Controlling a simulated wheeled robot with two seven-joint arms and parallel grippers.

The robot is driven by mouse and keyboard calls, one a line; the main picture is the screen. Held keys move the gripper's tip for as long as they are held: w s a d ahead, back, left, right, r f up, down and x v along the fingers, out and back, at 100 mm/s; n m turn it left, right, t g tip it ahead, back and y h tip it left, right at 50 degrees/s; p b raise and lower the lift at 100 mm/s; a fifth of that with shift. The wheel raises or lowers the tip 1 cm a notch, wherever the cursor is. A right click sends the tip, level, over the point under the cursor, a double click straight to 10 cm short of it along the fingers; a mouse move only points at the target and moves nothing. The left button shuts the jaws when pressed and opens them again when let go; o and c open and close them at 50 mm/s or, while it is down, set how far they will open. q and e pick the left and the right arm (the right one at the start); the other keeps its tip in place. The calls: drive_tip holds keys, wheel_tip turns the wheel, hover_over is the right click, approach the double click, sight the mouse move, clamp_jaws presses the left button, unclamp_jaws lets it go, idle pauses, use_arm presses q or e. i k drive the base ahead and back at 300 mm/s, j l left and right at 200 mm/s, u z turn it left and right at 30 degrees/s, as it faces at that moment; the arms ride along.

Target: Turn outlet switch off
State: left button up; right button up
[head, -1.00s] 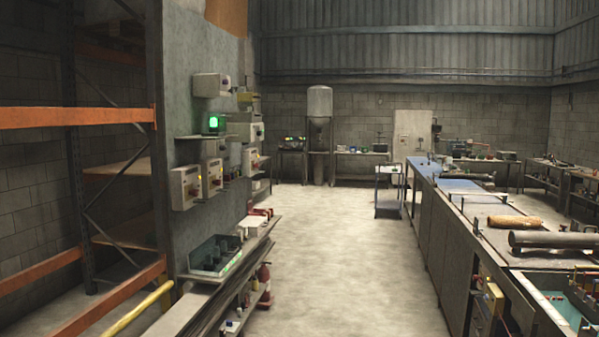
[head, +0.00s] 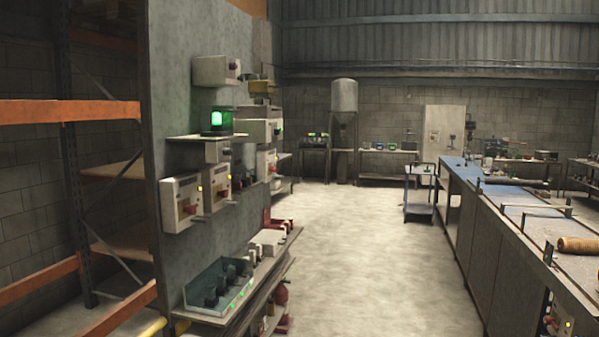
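Several grey switch boxes are mounted on the grey wall panel at the left. The nearest switch box (head: 181,203) has a red switch and a small yellow light. A second switch box (head: 217,188) beside it also has a red switch and a yellow light. I cannot tell which one is the outlet switch, and the switch positions are too small to read. A green lamp (head: 216,120) glows on a small shelf above them. Neither of my grippers is in view.
A shelf (head: 262,290) below the boxes carries an open tray (head: 217,288) with dark knobs. An orange-beamed rack (head: 70,111) stands at the far left. A long workbench (head: 487,240) runs along the right. The concrete floor (head: 350,250) between is clear.

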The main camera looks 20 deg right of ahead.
sight(223, 193)
drive_tip(key=i+l, duration=0.25)
drive_tip(key=i, duration=0.15)
drive_tip(key=i+l, duration=0.3)
drive_tip(key=i, duration=0.15)
drive_tip(key=i+l+z, duration=0.1)
drive_tip(key=i+l, duration=0.15)
drive_tip(key=i, duration=0.15)
drive_tip(key=i+l, duration=0.25)
drive_tip(key=i, duration=0.2)
drive_tip(key=i+l+z, duration=0.1)
drive_tip(key=i+l, duration=0.15)
drive_tip(key=i, duration=0.2)
